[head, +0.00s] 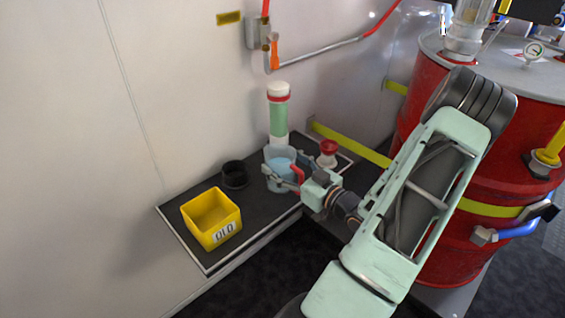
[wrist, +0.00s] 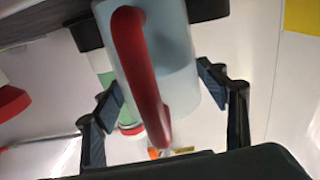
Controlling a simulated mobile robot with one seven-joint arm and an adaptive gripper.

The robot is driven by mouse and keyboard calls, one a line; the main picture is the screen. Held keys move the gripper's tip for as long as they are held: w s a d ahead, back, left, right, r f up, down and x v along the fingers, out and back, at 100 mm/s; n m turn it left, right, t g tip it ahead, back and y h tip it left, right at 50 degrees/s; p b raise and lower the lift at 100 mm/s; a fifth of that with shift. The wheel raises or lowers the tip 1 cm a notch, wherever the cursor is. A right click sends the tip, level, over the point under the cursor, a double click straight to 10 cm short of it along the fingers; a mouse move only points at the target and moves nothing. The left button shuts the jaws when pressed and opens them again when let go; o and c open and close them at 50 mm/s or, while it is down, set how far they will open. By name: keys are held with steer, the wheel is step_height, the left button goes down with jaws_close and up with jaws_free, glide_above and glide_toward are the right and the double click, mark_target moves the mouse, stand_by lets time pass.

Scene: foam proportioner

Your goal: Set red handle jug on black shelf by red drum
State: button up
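The red handle jug (head: 281,172) is pale blue and see-through, with a red handle (head: 298,174). It appears over the black shelf (head: 262,208), near its front edge; I cannot tell whether its base touches. My gripper (head: 290,181) reaches it from the right, with its fingers around the jug body. In the wrist view, which looks upside down, the jug (wrist: 180,60) fills the middle, its handle toward the camera. The gripper's pads (wrist: 162,95) lie against both sides of the jug, seemingly shut on it. The red drum (head: 440,240) stands right of the shelf, partly hidden by my arm.
A green cylinder with a white cap (head: 278,115) stands just behind the jug. A pipe (head: 320,55) runs along the wall above.

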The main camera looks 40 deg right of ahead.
mark_target(303, 176)
steer(key=shift+o, duration=1)
steer(key=shift+r, duration=0.2)
steer(key=s+p, duration=0.1)
steer(key=s, duration=0.3)
steer(key=s+p, duration=0.1)
steer(key=s, duration=0.3)
steer(key=s+d, duration=0.1)
steer(key=s, duration=0.3)
steer(key=shift+p, duration=0.4)
steer(key=shift+w, duration=0.1)
